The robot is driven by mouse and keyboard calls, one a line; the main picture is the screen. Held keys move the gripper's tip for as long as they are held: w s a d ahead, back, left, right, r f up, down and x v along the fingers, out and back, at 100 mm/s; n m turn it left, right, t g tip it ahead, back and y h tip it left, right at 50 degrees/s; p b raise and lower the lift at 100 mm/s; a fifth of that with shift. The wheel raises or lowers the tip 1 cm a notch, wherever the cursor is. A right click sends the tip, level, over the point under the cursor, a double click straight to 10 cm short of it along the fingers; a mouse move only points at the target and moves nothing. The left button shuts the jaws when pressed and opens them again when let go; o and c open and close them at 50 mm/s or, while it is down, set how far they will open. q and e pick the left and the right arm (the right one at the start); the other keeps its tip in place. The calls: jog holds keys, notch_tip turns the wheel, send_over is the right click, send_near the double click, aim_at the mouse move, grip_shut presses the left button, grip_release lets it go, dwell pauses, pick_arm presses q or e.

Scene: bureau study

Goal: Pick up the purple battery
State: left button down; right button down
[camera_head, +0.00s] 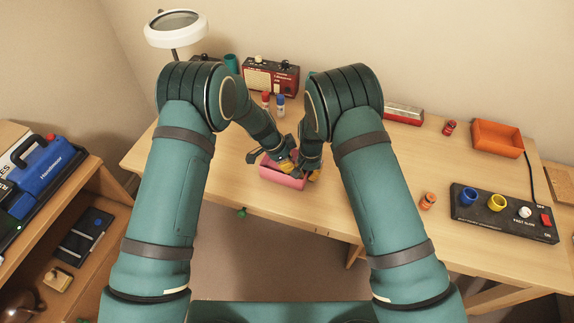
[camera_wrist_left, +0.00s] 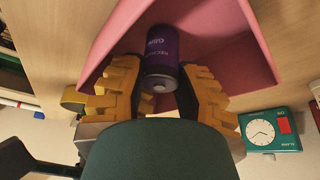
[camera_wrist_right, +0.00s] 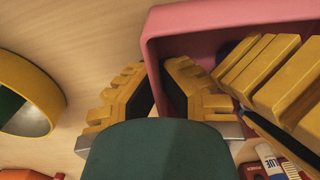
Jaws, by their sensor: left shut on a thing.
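The purple battery (camera_wrist_left: 161,55) stands out from the pink bin (camera_wrist_left: 228,38) in the left wrist view, its terminal end toward the camera. My left gripper (camera_wrist_left: 161,75) is shut on it, one finger on each side, at the bin. In the head view the pink bin (camera_head: 284,180) sits near the table's front edge, with my left gripper (camera_head: 282,164) over it; the battery is hidden there. My right gripper (camera_wrist_right: 157,75) is at the bin's wall (camera_wrist_right: 151,45), which runs between its fingertips. Whether they press on the wall is unclear.
A yellow ring-shaped thing (camera_wrist_right: 30,95) lies beside my right gripper. A red radio-like box (camera_head: 271,77) and small red- and blue-capped bottles stand behind. An orange tray (camera_head: 498,138) and a black panel (camera_head: 504,214) are at the right.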

pick_arm(q)
jog(key=shift+a, duration=0.1)
pick_arm(e)
jog(key=shift+a, duration=0.15)
pick_arm(q)
jog(key=shift+w, duration=0.1)
pick_arm(e)
jog(key=shift+w, duration=0.1)
pick_arm(q)
notch_tip(320, 180, up, 10)
jog(key=shift+a+r, duration=0.1)
dwell(0.3)
jog(key=shift+w, duration=0.1)
pick_arm(e)
jog(key=c, duration=1.1)
grip_release()
jog(key=shift+o, duration=0.2)
jog(key=shift+r, duration=4)
